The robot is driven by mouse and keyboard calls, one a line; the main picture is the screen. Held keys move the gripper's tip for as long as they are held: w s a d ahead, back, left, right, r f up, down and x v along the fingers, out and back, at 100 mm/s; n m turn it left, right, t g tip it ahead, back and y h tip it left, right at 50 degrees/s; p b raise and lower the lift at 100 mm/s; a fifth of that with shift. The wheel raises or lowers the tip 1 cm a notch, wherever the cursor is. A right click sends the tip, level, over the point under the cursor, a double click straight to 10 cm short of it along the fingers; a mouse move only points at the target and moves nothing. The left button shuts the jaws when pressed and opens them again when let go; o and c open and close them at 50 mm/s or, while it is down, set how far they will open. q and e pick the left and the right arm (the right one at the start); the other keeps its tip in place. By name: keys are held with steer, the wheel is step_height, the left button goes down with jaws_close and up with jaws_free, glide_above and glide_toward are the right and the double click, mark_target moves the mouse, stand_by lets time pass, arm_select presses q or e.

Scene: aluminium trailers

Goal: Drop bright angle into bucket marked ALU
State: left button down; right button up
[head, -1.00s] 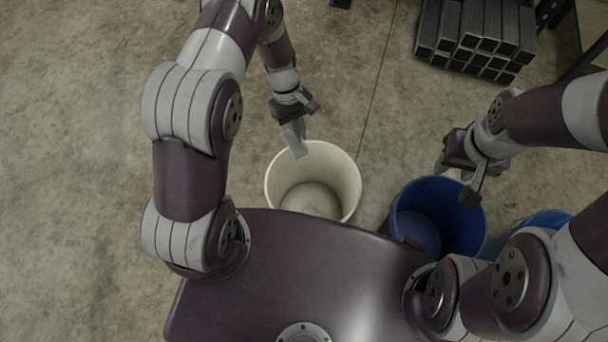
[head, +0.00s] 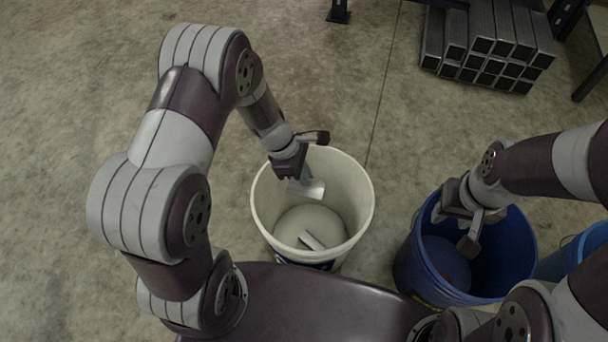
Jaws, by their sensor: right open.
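A bright metal angle (head: 308,188) hangs from my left gripper (head: 303,166), whose jaws appear shut on it. The gripper and angle are over the white bucket (head: 361,205), with the angle inside the outline of its mouth. Another small bright piece (head: 312,240) lies on the bucket's floor. The bucket has a dark marking low on its front, too foreshortened to read. My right gripper (head: 455,228) is open and empty over the mouth of a dark blue bucket (head: 409,262). I see no readable ALU mark in this view.
A lighter blue bucket (head: 578,256) stands at the right edge, partly hidden by my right arm. Square metal tubes (head: 490,50) are stacked at the back right. Concrete floor lies clear behind the white bucket.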

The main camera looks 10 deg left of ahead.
arm_select(q)
step_height(320, 180, down, 3)
steer(key=shift+r+b, duration=0.15)
steer(key=shift+b, duration=0.65)
steer(key=shift+r, duration=0.1)
arm_select(e)
step_height(320, 180, down, 3)
steer(key=shift+r, duration=0.15)
arm_select(q)
steer(key=c, duration=1.3)
jaws_free()
steer(key=shift+o, duration=0.2)
steer(key=p+v, duration=0.7)
steer(key=v, duration=0.5)
steer(key=shift+r+p, duration=0.35)
steer(key=shift+r, duration=0.05)
arm_select(e)
step_height(320, 180, up, 7)
steer(key=shift+r, duration=0.2)
arm_select(q)
steer(key=shift+a, duration=0.1)
